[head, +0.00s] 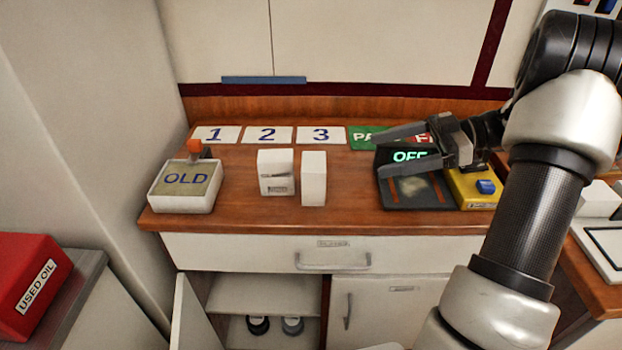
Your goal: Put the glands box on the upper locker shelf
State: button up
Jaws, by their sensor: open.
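No box that I can read as the glands box shows in the head view. My gripper (379,156) is open, pointing left over the dark test device with the lit OFF display (409,156). Nothing shows between its fingers.
A tray marked OLD (185,188) sits at the counter's left end. Cards 1, 2, 3 (268,135) and a green card (362,138) line the back. A yellow box with a blue button (474,190) is beside the device. A red USED OIL box (32,280) stands lower left.

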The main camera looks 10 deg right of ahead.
jog(key=b, duration=0.1)
send_near(314, 169)
jog(key=w+a+f, duration=0.3)
jog(key=shift+w+a+f, duration=0.35)
jog(key=shift+f, duration=0.05)
jog(key=shift+b+x, duration=0.35)
jog(key=shift+x, duration=2.4)
jog(key=shift+s+r, duration=0.1)
jog(key=shift+s, duration=0.05)
jog(key=c, duration=1.4)
